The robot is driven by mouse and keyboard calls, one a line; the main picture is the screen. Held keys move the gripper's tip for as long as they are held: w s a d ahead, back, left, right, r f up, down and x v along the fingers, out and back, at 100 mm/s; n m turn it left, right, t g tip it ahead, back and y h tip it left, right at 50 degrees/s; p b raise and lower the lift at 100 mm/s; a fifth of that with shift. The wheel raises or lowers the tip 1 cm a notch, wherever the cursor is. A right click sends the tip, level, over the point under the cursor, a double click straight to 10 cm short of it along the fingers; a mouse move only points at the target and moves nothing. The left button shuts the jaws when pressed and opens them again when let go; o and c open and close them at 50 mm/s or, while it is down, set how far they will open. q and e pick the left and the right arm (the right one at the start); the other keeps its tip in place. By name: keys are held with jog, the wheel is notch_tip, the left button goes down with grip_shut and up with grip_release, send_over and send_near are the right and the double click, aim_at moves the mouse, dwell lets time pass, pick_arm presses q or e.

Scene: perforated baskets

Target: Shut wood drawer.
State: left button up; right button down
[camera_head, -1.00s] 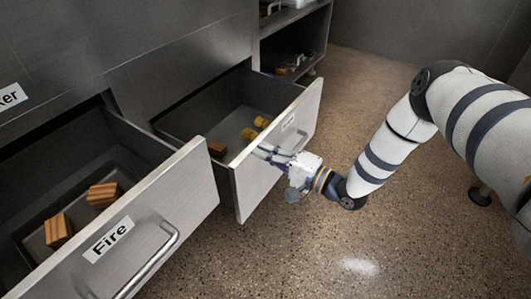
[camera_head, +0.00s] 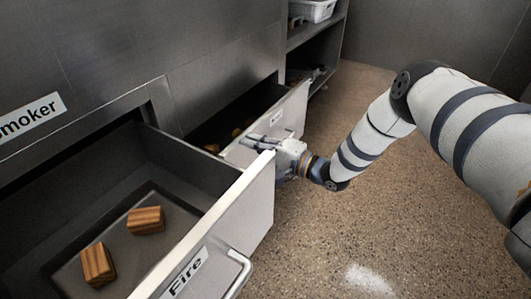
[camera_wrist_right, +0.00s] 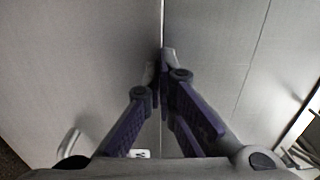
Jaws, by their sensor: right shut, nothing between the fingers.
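The far drawer (camera_head: 292,112) is partly open in the head view, with a small label on its front too small to read. A few yellowish and brown pieces lie inside it. The near drawer (camera_head: 225,215), labelled "Fire", stands open with two wood blocks (camera_head: 146,220) in its tray. My right gripper (camera_head: 258,142) is shut and empty, at the far drawer's front beside the near drawer's far corner. In the right wrist view the shut fingers (camera_wrist_right: 167,62) face grey panels; contact cannot be told. My left gripper is out of view.
The grey cabinet face (camera_head: 215,65) with a "Smoker" label rises behind the drawers. An open shelf (camera_head: 318,30) holding a white perforated basket (camera_head: 312,10) stands beyond. The speckled floor (camera_head: 330,235) at right is clear.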

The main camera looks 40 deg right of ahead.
aim_at(238, 138)
jog(key=b+x, duration=0.3)
jog(key=x, duration=0.4)
jog(key=shift+w+f, duration=0.2)
jog(key=shift+w, duration=0.05)
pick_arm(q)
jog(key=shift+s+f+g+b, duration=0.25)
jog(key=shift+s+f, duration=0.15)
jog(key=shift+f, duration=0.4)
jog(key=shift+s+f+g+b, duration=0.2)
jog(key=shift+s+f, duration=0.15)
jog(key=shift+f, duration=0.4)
pick_arm(e)
jog(key=shift+w+a+r, duration=0.2)
jog(key=shift+w+a, duration=0.2)
jog(key=shift+w, duration=0.35)
jog(key=shift+s, duration=0.1)
